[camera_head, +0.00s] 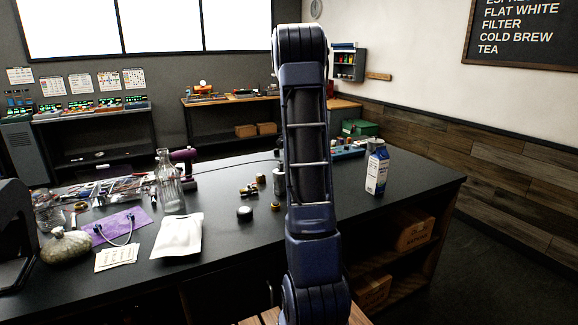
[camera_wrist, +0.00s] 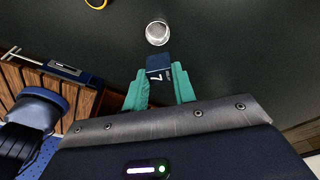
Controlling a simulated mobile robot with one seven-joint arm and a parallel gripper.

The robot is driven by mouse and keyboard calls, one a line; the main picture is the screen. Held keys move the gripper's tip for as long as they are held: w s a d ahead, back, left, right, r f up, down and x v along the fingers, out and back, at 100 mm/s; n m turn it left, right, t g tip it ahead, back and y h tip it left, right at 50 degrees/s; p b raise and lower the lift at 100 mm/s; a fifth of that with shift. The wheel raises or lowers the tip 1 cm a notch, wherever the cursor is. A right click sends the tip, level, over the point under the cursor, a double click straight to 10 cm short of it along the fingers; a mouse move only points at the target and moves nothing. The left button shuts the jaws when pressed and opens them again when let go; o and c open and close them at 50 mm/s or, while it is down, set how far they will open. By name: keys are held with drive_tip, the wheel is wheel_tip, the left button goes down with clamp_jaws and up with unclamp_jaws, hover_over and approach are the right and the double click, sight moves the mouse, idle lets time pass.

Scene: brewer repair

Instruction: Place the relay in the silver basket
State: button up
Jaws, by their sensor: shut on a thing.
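My gripper (camera_wrist: 160,84) shows in the wrist view with its two teal fingers closed around a small dark blue block with white markings, which appears to be the relay (camera_wrist: 158,64). The relay sticks out beyond the fingertips. A round silver basket (camera_wrist: 157,32) stands on the dark counter just ahead of the relay. There is a gap between the two in the picture, and the relay is outside the basket. In the head view my arm hides the gripper and the relay, and I cannot make out the basket for sure.
The dark counter (camera_head: 225,240) holds a white pouch (camera_head: 178,236), a glass bottle (camera_head: 170,185), a purple cloth (camera_head: 115,228), a dark round piece (camera_head: 244,213) and a milk carton (camera_head: 377,170). A yellow-edged ring (camera_wrist: 96,4) lies beyond the basket. Bare counter surrounds the basket.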

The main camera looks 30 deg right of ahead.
drive_tip(key=shift+f, duration=4.15)
drive_tip(key=o, duration=1.1)
drive_tip(key=shift+c, duration=0.2)
drive_tip(key=shift+r, duration=3.5)
